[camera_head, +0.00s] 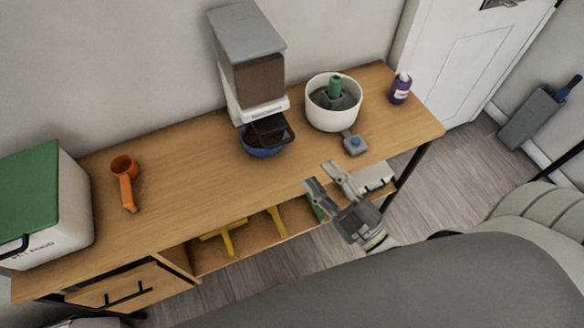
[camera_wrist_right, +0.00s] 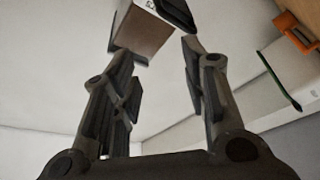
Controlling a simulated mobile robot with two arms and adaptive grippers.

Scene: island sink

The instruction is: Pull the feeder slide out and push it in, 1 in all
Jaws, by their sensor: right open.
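The feeder (camera_head: 254,75) stands at the back of the wooden table. It has a grey lid, a brown-filled hopper and a white base. Its black slide (camera_head: 270,129) sits low at the front, above a dark blue bowl (camera_head: 263,152). I cannot tell exactly how far the slide is out. My right gripper (camera_head: 322,175) is open and empty, in front of the table and to the right of the bowl, apart from the feeder. In the right wrist view the feeder (camera_wrist_right: 142,30) shows beyond the open fingers (camera_wrist_right: 157,55). My left gripper is not in view.
A white round tub (camera_head: 320,119) with a green post stands right of the feeder, near a grey piece with a blue knob (camera_head: 355,143) and a purple bottle (camera_head: 400,88). An orange scoop (camera_head: 124,174) and a green-lidded bin (camera_head: 75,215) are left. The table between scoop and bowl is clear.

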